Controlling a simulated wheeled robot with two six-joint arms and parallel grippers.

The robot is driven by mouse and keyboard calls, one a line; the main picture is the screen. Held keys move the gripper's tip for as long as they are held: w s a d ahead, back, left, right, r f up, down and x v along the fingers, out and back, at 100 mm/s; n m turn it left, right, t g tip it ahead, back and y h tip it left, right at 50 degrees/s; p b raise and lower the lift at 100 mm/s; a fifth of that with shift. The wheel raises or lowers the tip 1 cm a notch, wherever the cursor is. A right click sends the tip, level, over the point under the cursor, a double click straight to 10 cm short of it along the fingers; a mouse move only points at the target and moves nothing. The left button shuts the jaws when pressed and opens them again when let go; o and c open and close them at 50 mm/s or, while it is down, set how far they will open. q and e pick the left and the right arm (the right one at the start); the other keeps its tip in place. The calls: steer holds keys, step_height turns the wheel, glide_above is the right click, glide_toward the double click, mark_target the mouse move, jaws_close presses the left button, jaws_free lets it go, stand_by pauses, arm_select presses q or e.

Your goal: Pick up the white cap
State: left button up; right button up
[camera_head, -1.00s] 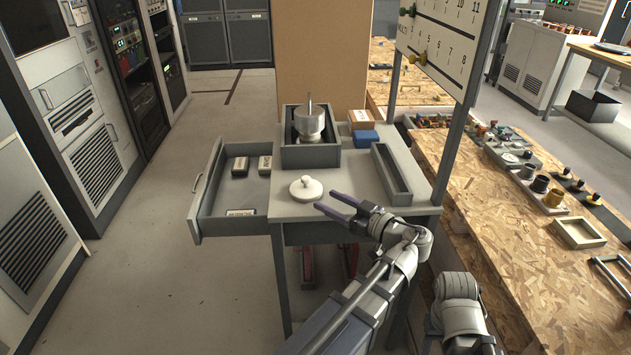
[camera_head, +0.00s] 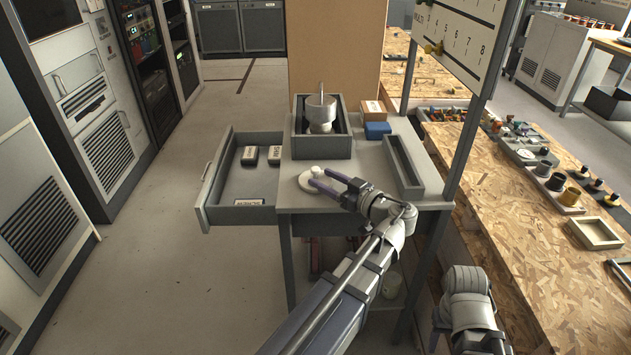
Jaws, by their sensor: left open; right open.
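The white cap (camera_head: 309,188), a round disc with a small knob on top, lies on the grey cart top near its front left edge. My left gripper (camera_head: 318,179) comes in from the right, open, with its two purple-grey fingers pointing left. The fingertips overlap the right part of the cap, close to the knob. I cannot tell whether they touch it or hover above. My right gripper (camera_head: 438,328) is low at the right, beside the cart, mostly hidden by its own wrist.
Behind the cap stands an open grey box (camera_head: 322,147) holding a metal cylinder. A blue block (camera_head: 376,130) and a long narrow tray (camera_head: 404,168) are to its right. A chipboard bench (camera_head: 540,245) runs along the right.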

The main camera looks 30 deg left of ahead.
arm_select(q)
steer(key=shift+w+a, duration=0.1)
steer(key=shift+a, duration=0.5)
steer(key=shift+c, duration=0.3)
jaws_close()
